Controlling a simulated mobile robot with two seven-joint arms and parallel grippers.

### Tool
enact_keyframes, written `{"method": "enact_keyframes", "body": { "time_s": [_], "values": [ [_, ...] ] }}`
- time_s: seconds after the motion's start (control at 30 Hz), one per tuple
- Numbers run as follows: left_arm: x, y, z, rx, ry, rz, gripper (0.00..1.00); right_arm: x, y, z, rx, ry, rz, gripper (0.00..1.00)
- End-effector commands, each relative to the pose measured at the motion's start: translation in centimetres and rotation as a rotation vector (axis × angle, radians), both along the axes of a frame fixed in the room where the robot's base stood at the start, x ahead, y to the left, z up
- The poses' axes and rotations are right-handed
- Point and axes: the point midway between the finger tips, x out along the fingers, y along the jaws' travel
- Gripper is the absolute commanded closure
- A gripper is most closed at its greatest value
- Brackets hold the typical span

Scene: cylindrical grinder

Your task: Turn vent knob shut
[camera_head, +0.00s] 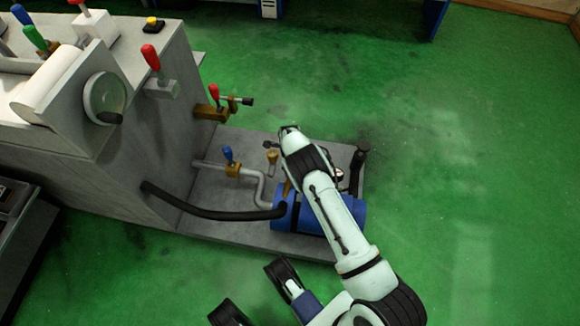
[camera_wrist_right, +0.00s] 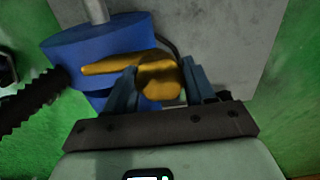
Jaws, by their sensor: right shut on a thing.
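A brass knob (camera_wrist_right: 160,78) on a brass stem sits over a blue tank in the right wrist view. I take it for the vent knob. My right gripper (camera_wrist_right: 160,85) has one blue finger on each side of it and is shut on it. In the head view my right arm reaches over the blue tank (camera_head: 290,214); the wrist hides the fingers and the knob. Whether the knob is fully turned cannot be told.
The grey base plate (camera_head: 225,212) carries a blue-handled valve (camera_head: 230,160) and a black hose (camera_head: 205,212) left of the tank. A red-handled valve (camera_head: 214,98) sticks out of the grey machine (camera_head: 160,125). The green floor (camera_head: 470,170) to the right is clear.

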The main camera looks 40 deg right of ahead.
Motion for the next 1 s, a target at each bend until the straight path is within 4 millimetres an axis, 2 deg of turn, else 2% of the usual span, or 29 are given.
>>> {"method": "enact_keyframes", "body": {
  "time_s": [0.63, 0.67, 0.7, 0.73, 1.0],
  "values": [
    [0.0, 0.0, 0.0, 0.0, 0.0, 0.0, 0.57, 0.04, 0.02, 0.03, 0.001, -0.001, -0.052, 0.76],
    [0.0, 0.0, 0.0, 0.0, 0.0, 0.0, 0.57, 0.03, 0.01, 0.03, 0.001, -0.001, -0.052, 0.39],
    [0.0, 0.0, 0.0, 0.0, 0.0, 0.0, 0.57, 0.03, 0.01, 0.03, 0.001, -0.001, -0.052, 0.26],
    [0.0, 0.0, 0.0, 0.0, 0.0, 0.0, 0.57, 0.03, 0.01, 0.03, 0.001, -0.001, -0.051, 0.2],
    [0.01, 0.0, 0.01, 0.0, 0.0, 0.0, 0.57, 0.01, 0.0, 0.05, 0.001, -0.001, -0.049, 0.2]
  ]
}}
